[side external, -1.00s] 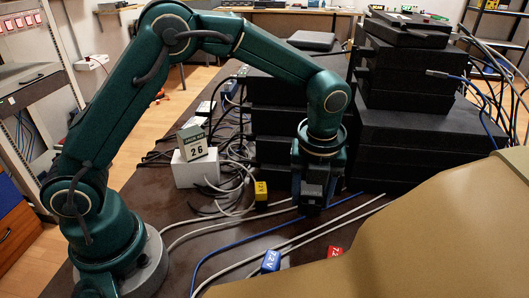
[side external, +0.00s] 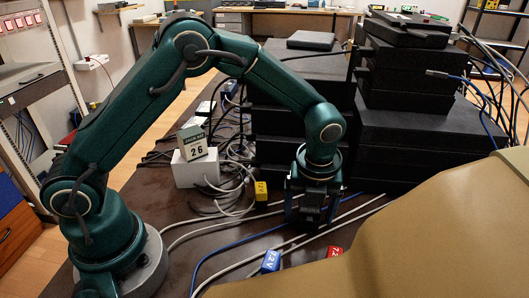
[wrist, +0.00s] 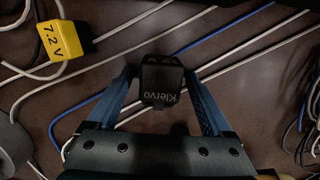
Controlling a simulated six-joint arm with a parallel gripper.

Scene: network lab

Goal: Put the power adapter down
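A black power adapter (wrist: 161,82) marked "Kiervo" shows in the wrist view between the tips of my gripper (wrist: 161,84). Its cable is hard to make out. In the side view my gripper (side external: 312,212) is low over the brown table, with its fingers spread and the dark adapter between them at table level. The fingers look open, one on each side of the adapter, with narrow gaps beside it. The adapter's underside is hidden, so its contact with the table cannot be seen directly.
A yellow 7.2 V block (side external: 261,191) is left of my gripper. Blue (side external: 270,261) and red (side external: 334,251) blocks lie nearer the camera. Grey and blue cables cross the table. Stacked black equipment (side external: 285,150) stands behind, and a white box (side external: 195,168) stands left.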

